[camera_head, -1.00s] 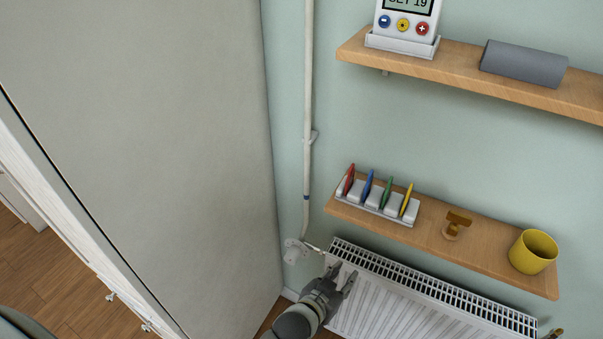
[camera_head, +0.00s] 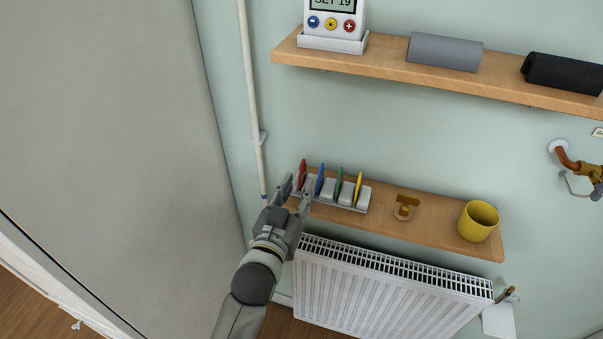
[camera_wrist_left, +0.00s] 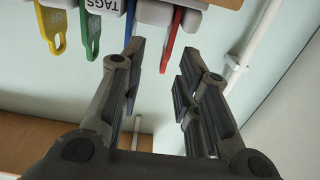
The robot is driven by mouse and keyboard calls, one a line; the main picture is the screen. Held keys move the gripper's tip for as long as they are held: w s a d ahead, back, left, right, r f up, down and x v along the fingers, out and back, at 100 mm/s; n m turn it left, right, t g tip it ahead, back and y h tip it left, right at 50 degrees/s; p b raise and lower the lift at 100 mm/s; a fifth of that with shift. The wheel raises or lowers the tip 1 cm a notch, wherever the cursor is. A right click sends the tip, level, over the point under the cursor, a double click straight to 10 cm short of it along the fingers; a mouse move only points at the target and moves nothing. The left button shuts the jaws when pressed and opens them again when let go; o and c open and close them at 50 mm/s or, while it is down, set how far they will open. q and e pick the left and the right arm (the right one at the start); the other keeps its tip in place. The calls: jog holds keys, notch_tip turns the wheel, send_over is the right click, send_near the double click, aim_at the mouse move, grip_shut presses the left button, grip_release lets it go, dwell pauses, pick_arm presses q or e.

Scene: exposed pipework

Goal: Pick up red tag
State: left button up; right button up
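The red tag (camera_head: 302,173) stands upright in the leftmost slot of a white tag holder (camera_head: 343,206) on the lower shelf (camera_head: 432,222). My left gripper (camera_head: 296,193) is open and empty at the holder's left end, close to the red tag. In the left wrist view the red tag (camera_wrist_left: 172,40) hangs into the gap between the open fingertips (camera_wrist_left: 164,52). I cannot tell whether either finger touches it. The tag's lower part is partly hidden by the gripper in the head view. My right gripper is not in view.
Blue (camera_head: 320,180), green (camera_head: 339,184) and yellow (camera_head: 358,188) tags stand beside the red one. A brass fitting (camera_head: 406,206) and yellow mug (camera_head: 478,221) sit farther right. A radiator (camera_head: 385,290) is below and a white pipe (camera_head: 250,100) left.

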aim_at(303, 168)
pick_arm(q)
jog(key=shift+x, duration=1.15)
jog(key=shift+w+p, duration=0.25)
jog(key=shift+p, duration=0.15)
jog(key=x, duration=0.1)
jog(key=p+x, duration=0.1)
jog(key=x, duration=0.2)
jog(key=shift+a+p, duration=0.35)
jog(key=shift+w+d+f, duration=0.1)
jog(key=shift+w+d, duration=0.05)
jog(key=shift+w, duration=0.25)
jog(key=shift+s, duration=0.1)
grip_shut()
